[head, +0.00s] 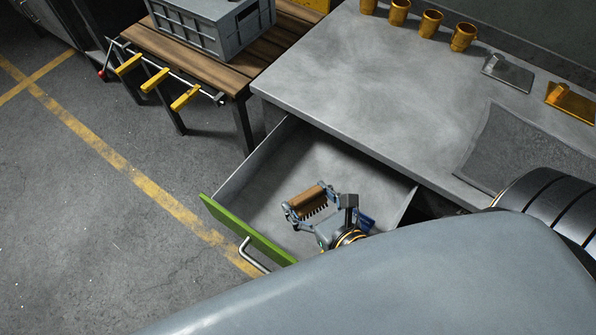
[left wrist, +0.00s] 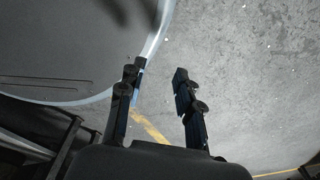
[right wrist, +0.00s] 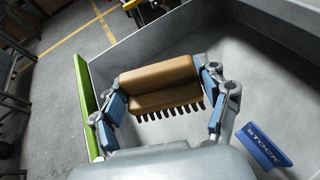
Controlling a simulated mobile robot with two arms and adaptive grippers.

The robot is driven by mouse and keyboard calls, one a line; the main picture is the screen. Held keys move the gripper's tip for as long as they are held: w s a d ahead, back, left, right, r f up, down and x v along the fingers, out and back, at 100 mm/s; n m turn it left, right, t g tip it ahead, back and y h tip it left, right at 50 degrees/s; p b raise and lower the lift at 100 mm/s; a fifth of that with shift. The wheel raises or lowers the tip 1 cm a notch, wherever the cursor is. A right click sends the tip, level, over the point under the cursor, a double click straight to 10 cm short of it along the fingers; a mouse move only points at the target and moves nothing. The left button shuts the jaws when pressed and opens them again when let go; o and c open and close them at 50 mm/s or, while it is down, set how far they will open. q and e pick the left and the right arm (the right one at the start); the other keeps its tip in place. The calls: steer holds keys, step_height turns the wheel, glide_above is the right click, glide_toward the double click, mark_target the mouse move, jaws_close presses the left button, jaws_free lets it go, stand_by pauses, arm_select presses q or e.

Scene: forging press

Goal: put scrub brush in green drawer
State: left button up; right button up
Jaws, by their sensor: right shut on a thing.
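The scrub brush (head: 309,199) has a brown wooden body and dark bristles. My right gripper (head: 312,204) is shut on it and holds it over the open green drawer (head: 240,228). In the right wrist view the brush (right wrist: 160,84) sits crosswise between the two blue-padded fingers (right wrist: 165,98), bristles toward the camera's near side. The drawer has a green front, a metal handle and a grey interior (right wrist: 255,80). Whether the brush touches the drawer floor I cannot tell. My left gripper (left wrist: 158,88) is open and empty above the concrete floor, in the left wrist view only.
The grey worktop (head: 350,80) overhangs the drawer's back. Several yellow cups (head: 430,22) stand along its far edge. A blue STOCK label (right wrist: 263,144) shows inside the drawer. A wooden bench (head: 235,68) with a grey crate (head: 212,38) stands at the back left.

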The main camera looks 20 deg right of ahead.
steer(key=d+x, duration=0.1)
steer(key=x, duration=0.6)
steer(key=b, duration=0.1)
glide_above(291, 188)
steer(key=f, duration=0.5)
steer(key=shift+s+f, duration=0.1)
steer(key=shift+s, duration=0.15)
steer(key=shift+w+f, duration=0.3)
steer(key=shift+f, duration=0.1)
step_height(291, 188, down, 3)
steer(key=shift+r+b, duration=0.25)
steer(key=shift+b, duration=0.4)
steer(key=shift+f, duration=0.4)
arm_select(q)
steer(key=shift+s+d+f, duration=0.15)
steer(key=shift+s+f, duration=0.1)
steer(key=shift+f, duration=0.35)
steer(key=shift+s+d+f, duration=0.15)
steer(key=shift+s+f, duration=0.1)
steer(key=shift+f, duration=0.3)
arm_select(e)
steer(key=shift+r, duration=0.1)
